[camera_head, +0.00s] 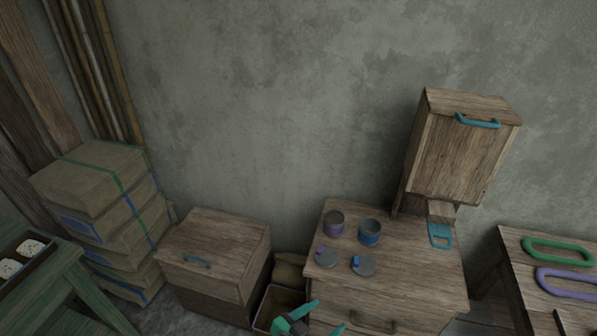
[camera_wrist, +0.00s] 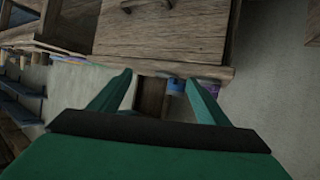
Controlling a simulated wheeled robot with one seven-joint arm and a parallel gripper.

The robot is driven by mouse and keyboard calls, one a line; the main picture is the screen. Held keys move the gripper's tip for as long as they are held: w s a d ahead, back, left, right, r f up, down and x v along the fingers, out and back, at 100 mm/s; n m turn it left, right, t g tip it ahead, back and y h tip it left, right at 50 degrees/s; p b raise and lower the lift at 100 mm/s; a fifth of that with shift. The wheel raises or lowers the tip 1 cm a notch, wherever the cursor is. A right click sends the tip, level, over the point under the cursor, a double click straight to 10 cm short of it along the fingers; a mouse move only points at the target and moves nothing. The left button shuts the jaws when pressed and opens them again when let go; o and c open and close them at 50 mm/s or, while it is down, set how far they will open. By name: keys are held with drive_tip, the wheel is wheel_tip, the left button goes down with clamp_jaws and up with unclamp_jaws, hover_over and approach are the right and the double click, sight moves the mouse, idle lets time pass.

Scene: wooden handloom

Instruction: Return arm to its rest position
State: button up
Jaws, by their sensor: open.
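My gripper (camera_head: 295,318) shows at the bottom edge of the head view, a teal shape in front of the wooden cabinet. In the wrist view its two teal fingers (camera_wrist: 160,98) stand apart with nothing between them. Behind them is the wooden cabinet (camera_wrist: 165,35), seen turned, with its drawer handle at the top. The rest of my arm is out of the head view.
The cabinet top (camera_head: 415,270) bears two tins (camera_head: 370,232) and two lids (camera_head: 362,265). A wooden box with a blue handle (camera_head: 462,145) stands behind. A lidded chest (camera_head: 215,255) and stacked boxes (camera_head: 105,215) stand left. A table with green and purple loops (camera_head: 560,252) stands right.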

drive_tip(key=s+a+f+n+t+y, duration=0.1)
drive_tip(key=s+a+f+n+y, duration=0.25)
drive_tip(key=s, duration=0.35)
drive_tip(key=s+a+f+n+t+y, duration=0.2)
drive_tip(key=s+a+f+n+y, duration=0.15)
drive_tip(key=s, duration=0.45)
drive_tip(key=s+r+n+t+y, duration=0.1)
drive_tip(key=s+r+t+y, duration=0.1)
drive_tip(key=s+r, duration=1.2)
drive_tip(key=shift+s+r+n+t+y, duration=0.2)
drive_tip(key=shift+s+n+t+y, duration=0.1)
drive_tip(key=shift+t, duration=0.5)
